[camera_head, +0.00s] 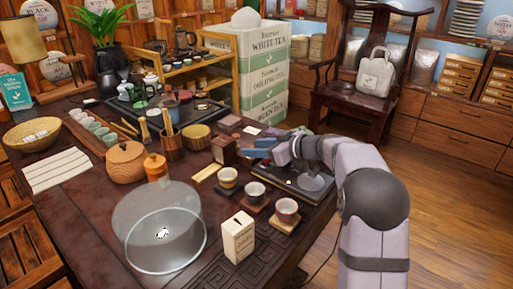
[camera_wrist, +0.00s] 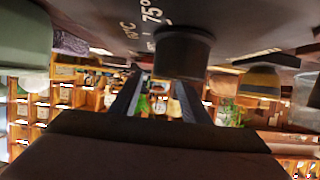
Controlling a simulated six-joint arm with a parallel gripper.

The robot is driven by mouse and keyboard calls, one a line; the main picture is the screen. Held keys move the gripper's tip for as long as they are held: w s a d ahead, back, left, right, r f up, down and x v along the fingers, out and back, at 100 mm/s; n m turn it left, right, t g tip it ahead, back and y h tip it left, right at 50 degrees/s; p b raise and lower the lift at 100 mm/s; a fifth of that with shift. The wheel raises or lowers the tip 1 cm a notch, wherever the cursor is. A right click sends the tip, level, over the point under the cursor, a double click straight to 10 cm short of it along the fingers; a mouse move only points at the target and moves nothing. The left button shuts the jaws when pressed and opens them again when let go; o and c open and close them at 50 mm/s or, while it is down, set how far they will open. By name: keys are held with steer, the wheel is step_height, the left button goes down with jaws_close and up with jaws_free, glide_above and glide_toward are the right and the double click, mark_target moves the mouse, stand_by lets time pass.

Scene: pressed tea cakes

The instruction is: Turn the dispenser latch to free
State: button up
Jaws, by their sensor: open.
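My gripper (camera_head: 258,149) reaches in from the right in the head view, its blue fingers low over the far right part of the table. In the wrist view my gripper (camera_wrist: 158,92) has its two dark fingers apart, with nothing seen clasped between them. A dark round knob-like piece (camera_wrist: 183,52) stands at the fingertips, on a dark surface with white temperature marks such as "75°". I cannot tell whether this is the dispenser latch, whether the fingers touch it, or which way it is set. A black flat unit (camera_head: 318,198) lies partly under my arm.
A striped cup (camera_head: 227,178) stands left of my gripper; two more cups (camera_head: 255,191) (camera_head: 286,207) stand nearer. A small wooden box (camera_head: 223,151) is close to the fingertips. A clear round cover (camera_head: 150,215) and a cream carton (camera_head: 239,240) stand in front.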

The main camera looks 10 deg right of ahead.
steer(key=c, duration=1.1)
steer(key=shift+o, duration=0.2)
steer(key=shift+s+a+f+m+t+b, duration=0.1)
steer(key=shift+f+m+t+b, duration=0.2)
steer(key=shift+b, duration=0.85)
steer(key=shift+f+m+h+b, duration=0.1)
steer(key=shift+m+h+b, duration=0.3)
steer(key=shift+b, duration=0.85)
steer(key=m+t+h+b, duration=0.1)
steer(key=b, duration=0.1)
steer(key=m+t+h+b, duration=0.1)
steer(key=b, duration=0.1)
steer(key=shift+s+a+h+b, duration=0.15)
steer(key=shift+a+h+b, duration=0.1)
steer(key=shift+h+b, duration=0.15)
steer(key=shift+a+r+m+t+h, duration=0.1)
steer(key=shift+r+m+t+h, duration=0.1)
steer(key=shift+m+h, duration=0.4)
steer(key=shift+a+r+m+t+h, duration=0.1)
steer(key=shift+r+m+h, duration=0.1)
steer(key=shift+m+h, duration=0.4)
steer(key=shift+m+h+p, duration=0.3)
steer(key=shift+p, duration=0.05)
steer(key=shift+f+m+h+p, duration=0.1)
steer(key=shift+m+h+p, duration=0.4)
steer(key=shift+h+p, duration=0.1)
